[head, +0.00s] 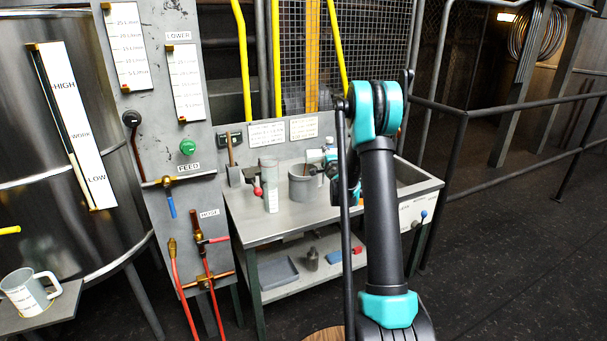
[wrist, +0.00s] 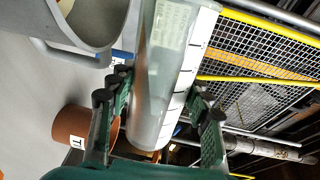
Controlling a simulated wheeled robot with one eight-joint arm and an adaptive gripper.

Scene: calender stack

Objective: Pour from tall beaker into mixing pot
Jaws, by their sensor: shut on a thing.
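The tall beaker (wrist: 172,75) is a clear vessel with dark graduation marks. My gripper (wrist: 158,92) is shut on it, one green finger on each side. In the head view it appears as a small pale shape (head: 316,156), tilted close to horizontal, beside the teal of my gripper. The grey mixing pot (head: 302,187) stands on the bench just below and left of it. A grey pot wall fills the upper left of the wrist view (wrist: 85,32). The beaker's mouth is out of the wrist view. I cannot tell whether anything flows.
An upright grey cylinder (head: 270,190) with a label stands left of the pot, beside a red-ended tool (head: 257,190). A brown container (wrist: 72,130) shows in the wrist view. The bench's (head: 265,226) front strip is clear. A white mug (head: 27,291) stands far left.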

